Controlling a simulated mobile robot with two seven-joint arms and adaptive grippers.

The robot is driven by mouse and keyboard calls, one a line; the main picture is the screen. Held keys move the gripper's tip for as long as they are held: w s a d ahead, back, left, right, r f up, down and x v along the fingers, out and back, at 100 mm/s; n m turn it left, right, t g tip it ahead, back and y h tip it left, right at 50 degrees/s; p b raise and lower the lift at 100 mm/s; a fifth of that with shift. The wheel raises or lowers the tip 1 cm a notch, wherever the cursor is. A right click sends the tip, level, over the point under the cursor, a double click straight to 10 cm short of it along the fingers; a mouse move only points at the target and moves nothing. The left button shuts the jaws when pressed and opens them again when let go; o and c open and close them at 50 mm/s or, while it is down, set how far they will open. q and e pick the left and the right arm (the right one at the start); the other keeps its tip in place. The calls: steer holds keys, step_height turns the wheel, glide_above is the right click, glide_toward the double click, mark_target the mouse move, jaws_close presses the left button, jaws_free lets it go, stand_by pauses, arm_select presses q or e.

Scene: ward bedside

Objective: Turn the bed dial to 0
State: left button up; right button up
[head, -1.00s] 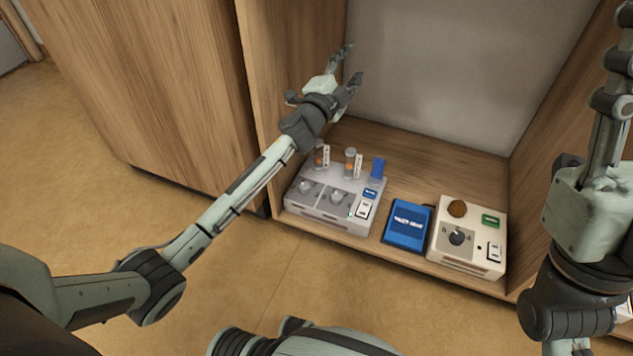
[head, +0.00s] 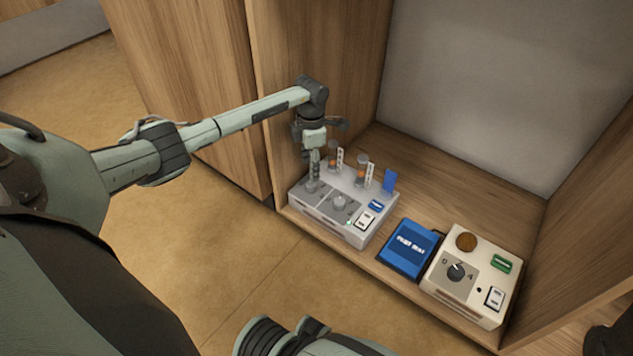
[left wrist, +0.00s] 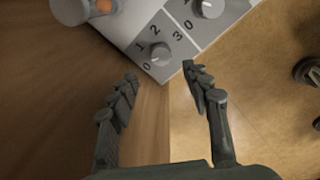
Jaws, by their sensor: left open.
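A grey control box (head: 345,234) with two grey dials stands on the cabinet floor. My left gripper (head: 312,183) points down, open, just above its left dial and largely hides that dial in the head view. The left wrist view shows this grey dial (left wrist: 160,53) with 0, 1, 2 and 3 around it, just ahead of and between the open fingertips (left wrist: 159,74). I cannot tell where its pointer stands. The right dial (head: 339,202) is uncovered. A cream box (head: 452,286) has one dark dial (head: 456,272), marked 0 and 4. Which dial is the bed's I cannot read.
A blue box (head: 411,249) lies between the two control boxes. The cabinet's left side wall (head: 275,90) is close to my left arm.

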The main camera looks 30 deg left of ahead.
mark_target(311, 184)
arm_select(q)
step_height(311, 184, down, 7)
steer(key=shift+w+r+b, duration=0.1)
steer(key=shift+b, duration=1)
